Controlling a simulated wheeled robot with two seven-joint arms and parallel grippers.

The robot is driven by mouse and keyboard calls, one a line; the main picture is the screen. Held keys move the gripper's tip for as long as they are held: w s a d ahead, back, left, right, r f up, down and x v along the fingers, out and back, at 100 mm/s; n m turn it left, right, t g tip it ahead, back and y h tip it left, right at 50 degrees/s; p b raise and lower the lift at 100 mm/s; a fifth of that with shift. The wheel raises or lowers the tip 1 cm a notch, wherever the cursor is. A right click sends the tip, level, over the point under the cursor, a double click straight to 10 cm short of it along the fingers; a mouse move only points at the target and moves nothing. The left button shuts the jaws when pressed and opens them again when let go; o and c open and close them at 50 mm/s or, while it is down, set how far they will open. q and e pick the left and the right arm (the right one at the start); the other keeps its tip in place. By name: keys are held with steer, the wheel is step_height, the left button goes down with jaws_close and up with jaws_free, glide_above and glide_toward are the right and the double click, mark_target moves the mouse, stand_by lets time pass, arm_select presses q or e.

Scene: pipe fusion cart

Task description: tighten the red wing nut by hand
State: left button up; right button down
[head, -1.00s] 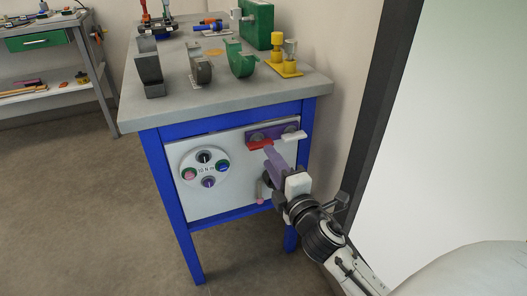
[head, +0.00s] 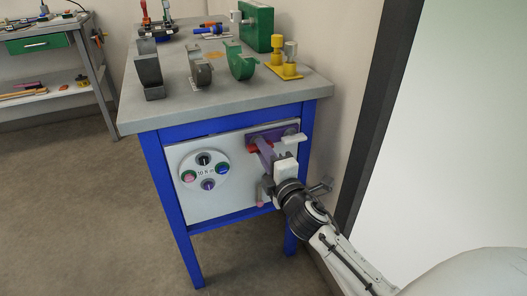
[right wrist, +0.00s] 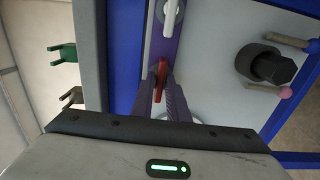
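The red wing nut (head: 252,149) sits on a purple strip (head: 289,129) at the upper right of the cart's pale front panel. It also shows in the right wrist view (right wrist: 160,80), its wing edge-on between the fingertips. My right gripper (head: 263,148) is at the nut, with its purple fingers lying across it and hiding its middle. In the right wrist view the fingers (right wrist: 165,85) are close together on either side of the wing. I cannot tell whether they press on it. My left gripper is not in view.
A white wing handle (head: 295,138) is just right of the nut. A round dial plate (head: 205,170) with several knobs is to the left. A dark hex knob (right wrist: 272,66) and pink-tipped rod (right wrist: 285,92) lie close below. The wall is near on the right.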

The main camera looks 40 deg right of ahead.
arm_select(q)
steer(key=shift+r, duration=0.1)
arm_select(e)
steer(key=shift+m, duration=0.3)
arm_select(q)
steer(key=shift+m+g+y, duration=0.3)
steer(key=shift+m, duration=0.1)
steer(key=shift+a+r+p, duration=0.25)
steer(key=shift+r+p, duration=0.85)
steer(key=shift+p, duration=1.15)
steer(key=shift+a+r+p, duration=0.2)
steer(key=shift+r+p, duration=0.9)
steer(key=shift+p, duration=1.15)
arm_select(e)
steer(key=shift+m, duration=8.4)
steer(key=c, duration=1.8)
jaws_free()
steer(key=shift+c, duration=0.2)
steer(key=shift+r, duration=0.1)
